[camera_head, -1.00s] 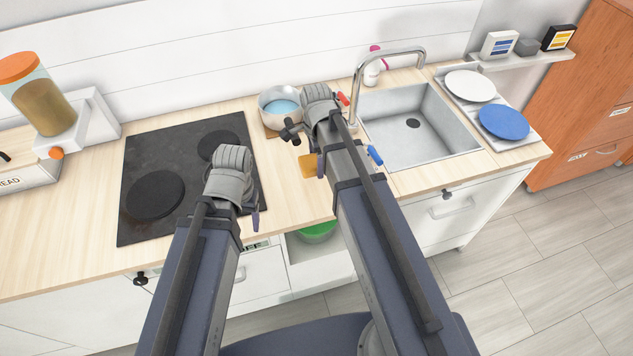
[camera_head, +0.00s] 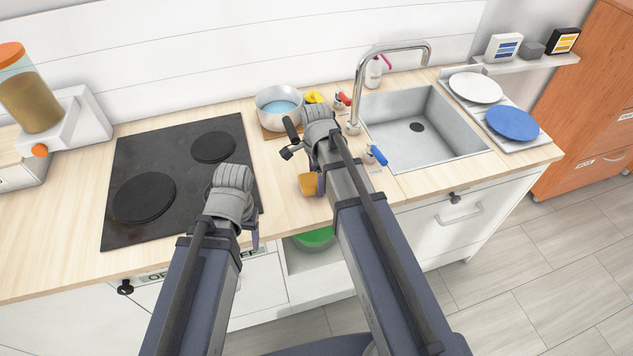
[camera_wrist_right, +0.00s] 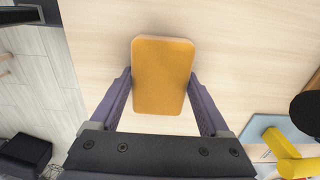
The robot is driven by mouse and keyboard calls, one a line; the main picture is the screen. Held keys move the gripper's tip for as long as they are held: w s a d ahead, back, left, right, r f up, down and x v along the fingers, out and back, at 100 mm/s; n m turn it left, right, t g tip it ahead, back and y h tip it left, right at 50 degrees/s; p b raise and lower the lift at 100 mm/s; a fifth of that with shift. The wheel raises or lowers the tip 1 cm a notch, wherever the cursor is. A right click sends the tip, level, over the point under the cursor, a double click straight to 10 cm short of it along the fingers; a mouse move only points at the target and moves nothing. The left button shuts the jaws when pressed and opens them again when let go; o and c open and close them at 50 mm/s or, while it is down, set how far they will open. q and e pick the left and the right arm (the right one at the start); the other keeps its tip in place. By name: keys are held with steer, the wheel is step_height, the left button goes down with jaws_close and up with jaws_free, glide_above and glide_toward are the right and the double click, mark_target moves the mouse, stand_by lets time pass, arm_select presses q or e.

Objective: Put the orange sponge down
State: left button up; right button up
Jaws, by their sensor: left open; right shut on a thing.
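The orange sponge (camera_wrist_right: 161,76) is between the two purple fingers of my right gripper (camera_wrist_right: 160,100), which is shut on it, in the right wrist view. Wooden counter shows all around the sponge there; I cannot tell whether it touches the counter. In the head view the sponge (camera_head: 309,184) shows beside my right wrist, over the counter (camera_head: 284,210) between the hob and the sink, and my arm hides part of it. My left gripper (camera_head: 254,236) is open near the front right corner of the hob, mostly hidden behind its own wrist.
The black hob (camera_head: 180,175) lies left of my right arm. A pot (camera_head: 279,105) with blue contents, a yellow object (camera_head: 314,97) and a blue-handled item (camera_head: 377,155) stand near the sink (camera_head: 440,140). Two plates lie right of the sink. Bare counter lies around the sponge.

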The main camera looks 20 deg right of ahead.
steer(key=shift+f+b, duration=0.2)
steer(key=shift+b, duration=0.1)
steer(key=o, duration=1)
steer(key=shift+r, duration=0.1)
steer(key=shift+o, duration=0.2)
steer(key=shift+r, duration=0.1)
step_height(320, 180, up, 12)
steer(key=p, duration=1.2)
steer(key=shift+p, duration=0.3)
